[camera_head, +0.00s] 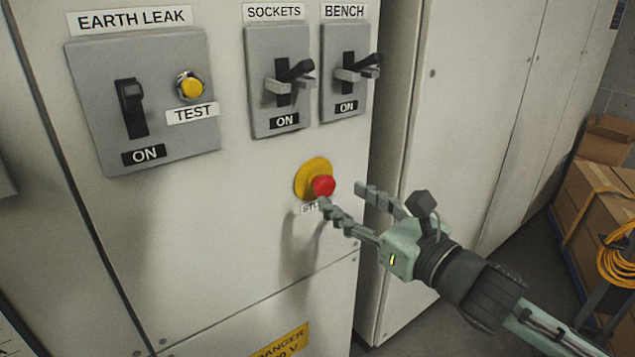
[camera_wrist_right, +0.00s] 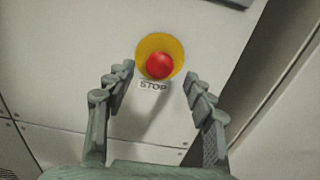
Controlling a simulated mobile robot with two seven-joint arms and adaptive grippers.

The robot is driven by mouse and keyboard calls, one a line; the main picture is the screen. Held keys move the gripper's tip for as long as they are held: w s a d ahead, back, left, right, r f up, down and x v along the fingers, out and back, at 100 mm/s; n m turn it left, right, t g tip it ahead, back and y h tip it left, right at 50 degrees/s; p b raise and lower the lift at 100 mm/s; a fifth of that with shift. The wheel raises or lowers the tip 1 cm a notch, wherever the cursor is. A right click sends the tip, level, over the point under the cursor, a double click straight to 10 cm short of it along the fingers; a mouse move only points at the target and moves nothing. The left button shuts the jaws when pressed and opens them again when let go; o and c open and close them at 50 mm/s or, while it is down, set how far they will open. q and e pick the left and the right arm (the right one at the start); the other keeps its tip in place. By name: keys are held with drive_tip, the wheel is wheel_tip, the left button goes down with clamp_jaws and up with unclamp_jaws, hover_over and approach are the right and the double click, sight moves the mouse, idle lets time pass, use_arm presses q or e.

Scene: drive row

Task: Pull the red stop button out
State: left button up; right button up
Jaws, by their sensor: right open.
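The red stop button (camera_head: 323,186) sits on a yellow round plate (camera_head: 311,172) on the cabinet's front, below the SOCKETS and BENCH switches. In the right wrist view the red button (camera_wrist_right: 159,65) is ahead of the fingers, between their tips in the picture, with the STOP label (camera_wrist_right: 153,86) under it. My right gripper (camera_head: 342,194) is open and empty, with its fingers pointing at the button from the right. One fingertip partly covers the label in the head view. I cannot tell how far the tips are from the button. My left gripper is not in view.
Above are the EARTH LEAK panel (camera_head: 190,140) with a yellow TEST button (camera_head: 190,85), the SOCKETS switch (camera_head: 283,85) and the BENCH switch (camera_head: 348,72). Cardboard boxes (camera_head: 585,205) and a coiled orange cable (camera_head: 618,262) are at the right.

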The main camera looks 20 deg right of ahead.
sight(329, 187)
drive_tip(key=x, duration=0.5)
drive_tip(key=shift+w+p, duration=0.1)
drive_tip(key=shift+p, duration=0.25)
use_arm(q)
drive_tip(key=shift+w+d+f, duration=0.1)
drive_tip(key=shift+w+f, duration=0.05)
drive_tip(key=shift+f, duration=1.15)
use_arm(e)
drive_tip(key=shift+w+a, duration=0.25)
drive_tip(key=shift+w, duration=0.4)
drive_tip(key=shift+c, duration=0.6)
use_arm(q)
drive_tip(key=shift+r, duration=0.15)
use_arm(e)
clamp_jaws()
